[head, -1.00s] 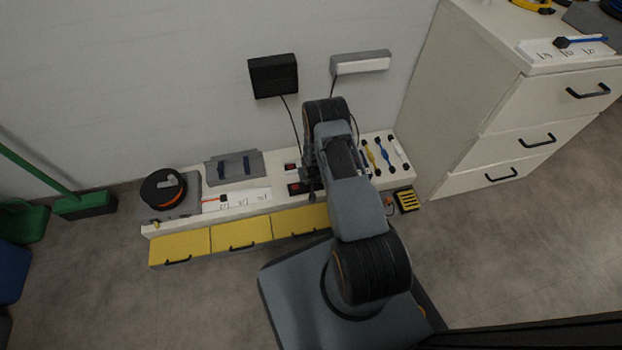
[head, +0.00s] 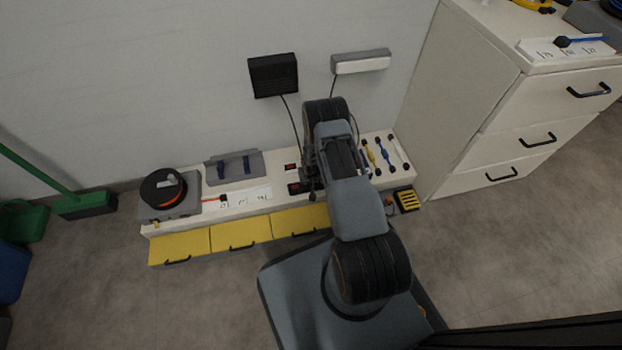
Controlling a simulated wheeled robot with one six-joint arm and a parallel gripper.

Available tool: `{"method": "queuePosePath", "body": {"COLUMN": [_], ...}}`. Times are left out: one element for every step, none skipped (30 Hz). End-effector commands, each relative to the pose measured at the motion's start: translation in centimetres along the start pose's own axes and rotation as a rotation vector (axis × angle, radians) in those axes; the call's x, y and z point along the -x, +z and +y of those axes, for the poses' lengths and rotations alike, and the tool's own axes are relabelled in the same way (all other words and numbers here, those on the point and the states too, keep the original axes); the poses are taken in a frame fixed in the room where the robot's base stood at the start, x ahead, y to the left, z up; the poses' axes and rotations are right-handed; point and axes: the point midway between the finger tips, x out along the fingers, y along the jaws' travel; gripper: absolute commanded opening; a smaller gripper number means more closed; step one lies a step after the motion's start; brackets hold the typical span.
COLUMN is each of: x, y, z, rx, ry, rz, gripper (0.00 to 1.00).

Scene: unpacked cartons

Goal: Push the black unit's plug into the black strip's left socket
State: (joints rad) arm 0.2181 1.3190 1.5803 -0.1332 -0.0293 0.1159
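The black unit (head: 273,75) hangs on the wall, and its dark cord (head: 292,120) runs down behind my arm. Its plug cannot be made out. A black strip with a red switch (head: 295,188) lies on the low bench, with its right part hidden by my arm. A second red-switched piece (head: 291,167) lies behind it. The sockets cannot be seen. My gripper (head: 313,183) is low over the bench at the strip's right, mostly hidden by my own arm. Its fingers, and anything between them, cannot be made out.
A white unit (head: 361,64) with its own cord hangs to the right. The bench (head: 186,224) holds a black-and-orange reel (head: 163,188), a grey holder (head: 234,167) and coloured cables (head: 384,155). A drawer cabinet (head: 480,90) stands close on the right.

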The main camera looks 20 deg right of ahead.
Motion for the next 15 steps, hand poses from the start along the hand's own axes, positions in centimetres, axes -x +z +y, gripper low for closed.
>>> {"method": "queuePosePath", "body": {"x": [-0.17,-0.23,-0.30,-0.36,-0.41,-0.30,-0.29,-0.29,-0.29,-0.29,-0.29,-0.29,-0.29,-0.29,-0.29], "y": [0.04,0.06,0.08,0.09,0.10,0.06,0.06,0.07,0.07,0.07,0.07,0.07,0.07,0.07,0.07], "z": [0.00,0.00,0.00,0.00,0.00,0.00,0.00,0.00,0.00,0.00,0.00,0.00,0.00,0.00,0.00], "rx": [0.000,0.000,0.000,0.000,0.000,0.000,0.000,0.000,0.000,0.000,0.000,0.000,0.000,0.000,0.000], "ry": [0.000,0.000,0.000,0.000,0.000,0.000,0.000,0.000,0.000,0.000,0.000,0.000,0.000,0.000,0.000], "rz": [0.000,0.000,0.000,0.000,0.000,0.000,0.000,0.000,0.000,0.000,0.000,0.000,0.000,0.000,0.000], "gripper": [0.01,0.01,0.01,0.01,0.01,0.01,0.01,0.01,0.01,0.01,0.01,0.39,0.42,0.45,0.49]}}
